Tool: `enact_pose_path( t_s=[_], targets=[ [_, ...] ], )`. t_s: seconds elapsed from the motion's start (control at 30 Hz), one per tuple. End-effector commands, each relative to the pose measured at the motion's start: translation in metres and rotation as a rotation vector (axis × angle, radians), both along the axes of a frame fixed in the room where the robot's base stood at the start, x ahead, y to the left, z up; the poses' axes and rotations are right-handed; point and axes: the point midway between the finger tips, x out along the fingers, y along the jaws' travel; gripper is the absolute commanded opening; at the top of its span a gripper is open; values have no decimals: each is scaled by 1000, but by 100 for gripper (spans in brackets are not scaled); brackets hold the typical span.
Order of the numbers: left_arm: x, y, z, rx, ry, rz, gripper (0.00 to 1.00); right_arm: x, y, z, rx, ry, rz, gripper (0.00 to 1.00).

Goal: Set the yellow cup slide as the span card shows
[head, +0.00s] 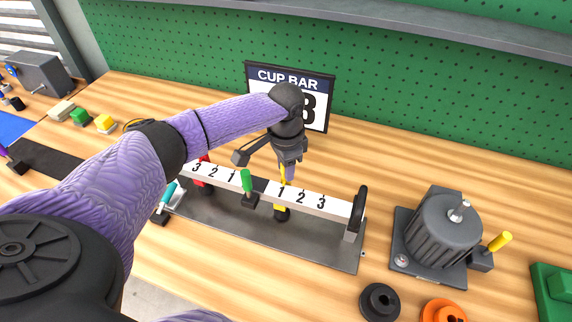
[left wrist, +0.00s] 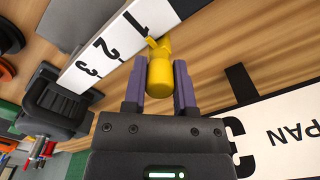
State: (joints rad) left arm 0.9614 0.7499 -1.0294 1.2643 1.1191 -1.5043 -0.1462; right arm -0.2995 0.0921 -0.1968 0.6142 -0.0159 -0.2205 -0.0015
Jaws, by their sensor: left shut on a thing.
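The yellow cup slide (head: 281,213) sits on the cup bar (head: 330,206) at the mark 1 on the right side. My left gripper (head: 287,168) is above the bar, shut on the slide's yellow handle, which shows between the fingers in the left wrist view (left wrist: 159,76). The red slide (head: 204,186) is on the left side near marks 2 and 3, and the green handle (head: 247,181) stands at the middle. The span card (head: 318,105) behind reads CUP BAR; my arm hides part of its large digit. In the left wrist view the card (left wrist: 290,125) shows only partly. My right gripper is not seen.
A grey motor-like unit (head: 442,232) with a yellow lever stands right of the bar. A black ring (head: 380,302) and an orange ring (head: 443,311) lie in front of it. Green and yellow blocks are at the far left. Wood behind the bar is clear.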

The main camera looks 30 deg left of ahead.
Motion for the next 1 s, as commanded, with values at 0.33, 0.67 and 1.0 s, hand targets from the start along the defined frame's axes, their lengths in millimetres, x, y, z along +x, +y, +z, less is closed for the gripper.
enact_pose_path(
  t_s=[0.33,0.67,1.0],
  targets=[
    [2,-6,2,-2,-3,-2,0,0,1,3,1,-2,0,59],
    [20,-77,1,-4,-3,-2,0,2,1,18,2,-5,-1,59],
    [23,-93,1,-4,-5,-1,0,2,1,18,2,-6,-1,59]
  ],
)
